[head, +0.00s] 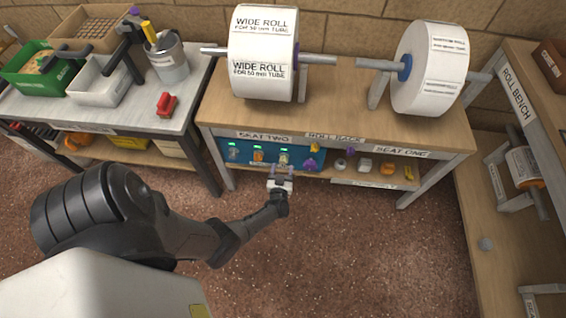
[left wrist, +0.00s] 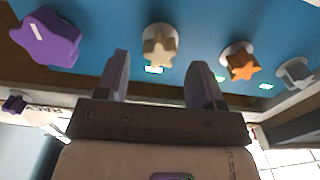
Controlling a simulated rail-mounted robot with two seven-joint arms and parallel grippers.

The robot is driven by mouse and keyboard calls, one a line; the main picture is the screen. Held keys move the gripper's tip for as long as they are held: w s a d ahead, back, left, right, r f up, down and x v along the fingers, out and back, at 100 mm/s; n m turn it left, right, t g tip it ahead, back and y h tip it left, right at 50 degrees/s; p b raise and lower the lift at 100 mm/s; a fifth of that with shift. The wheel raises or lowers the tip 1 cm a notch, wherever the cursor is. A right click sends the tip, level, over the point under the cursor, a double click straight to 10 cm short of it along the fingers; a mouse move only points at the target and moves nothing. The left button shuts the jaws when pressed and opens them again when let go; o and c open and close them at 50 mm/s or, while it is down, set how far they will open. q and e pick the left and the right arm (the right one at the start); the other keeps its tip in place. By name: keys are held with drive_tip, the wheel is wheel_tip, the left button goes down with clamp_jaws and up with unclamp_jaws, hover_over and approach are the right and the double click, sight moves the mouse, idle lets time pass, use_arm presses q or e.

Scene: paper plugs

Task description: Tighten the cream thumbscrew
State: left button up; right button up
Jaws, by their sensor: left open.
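The cream thumbscrew (head: 284,158) is on the blue panel (head: 298,147) under the bench top, with a green light above it. In the left wrist view the cream thumbscrew (left wrist: 160,45) is a star-shaped knob on a pale round collar. My left gripper (head: 281,175) is just in front of it. In the left wrist view my left gripper (left wrist: 162,62) is open, its two fingers pointing at the panel on either side of the cream knob. Nothing is between the fingers' pads, and they look short of the knob. My right gripper is not in view.
A purple knob (left wrist: 45,38) and an orange knob (left wrist: 241,64) flank the cream one, with a grey knob (left wrist: 296,73) farther along. Loose knobs lie on the shelf (head: 318,172) beside the panel. Open floor lies in front.

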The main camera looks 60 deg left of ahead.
use_arm(q)
drive_tip(key=shift+s+d, duration=0.4)
drive_tip(key=shift+d, duration=0.15)
drive_tip(key=n+b, duration=0.1)
drive_tip(key=n, duration=0.2)
drive_tip(key=shift+f, duration=0.15)
drive_tip(key=n+b, duration=0.1)
drive_tip(key=n, duration=0.2)
drive_tip(key=shift+n, duration=0.3)
drive_tip(key=n+b, duration=0.1)
drive_tip(key=n, duration=0.2)
drive_tip(key=shift+n, duration=1.2)
drive_tip(key=shift+a, duration=0.1)
drive_tip(key=shift+w, duration=0.1)
